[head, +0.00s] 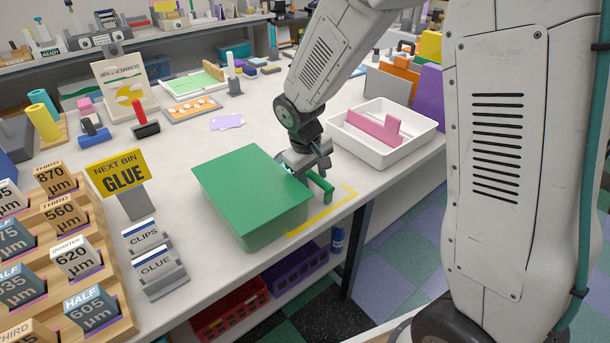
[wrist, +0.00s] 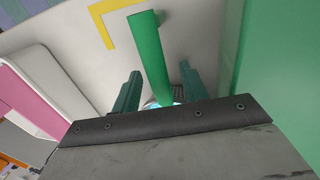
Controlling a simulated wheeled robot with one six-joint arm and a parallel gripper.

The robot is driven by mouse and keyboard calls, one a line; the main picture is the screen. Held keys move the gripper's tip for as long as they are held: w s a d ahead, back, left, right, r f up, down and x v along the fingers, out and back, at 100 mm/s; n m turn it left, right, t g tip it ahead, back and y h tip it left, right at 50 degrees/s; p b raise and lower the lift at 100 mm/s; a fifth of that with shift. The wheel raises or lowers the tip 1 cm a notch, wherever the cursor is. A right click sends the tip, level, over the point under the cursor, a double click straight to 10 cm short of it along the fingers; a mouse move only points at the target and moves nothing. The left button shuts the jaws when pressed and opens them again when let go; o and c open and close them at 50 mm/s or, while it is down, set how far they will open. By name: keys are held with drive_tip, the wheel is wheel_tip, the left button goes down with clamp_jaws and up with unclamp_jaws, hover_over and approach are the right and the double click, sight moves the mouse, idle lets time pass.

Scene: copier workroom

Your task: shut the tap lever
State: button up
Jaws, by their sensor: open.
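The tap lever is a green bar (head: 321,185) with a bent end, at the right side of a green lidded box (head: 253,188). In the wrist view the lever (wrist: 150,55) runs up the middle of the picture, its short end piece at the top. My gripper (head: 314,166) is low over the table beside the box. In the wrist view the two dark green fingers of my gripper (wrist: 158,88) stand apart, one on each side of the lever, with gaps showing. The lever's lower end and its mount are hidden behind my gripper.
The green box wall (wrist: 285,70) is close at the right in the wrist view. A yellow corner mark (head: 338,210) lies on the table near its front edge. A white tray (head: 395,155) with a pink block (head: 372,127) stands to the right. A GLUE sign (head: 118,172) stands left.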

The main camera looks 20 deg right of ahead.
clamp_jaws()
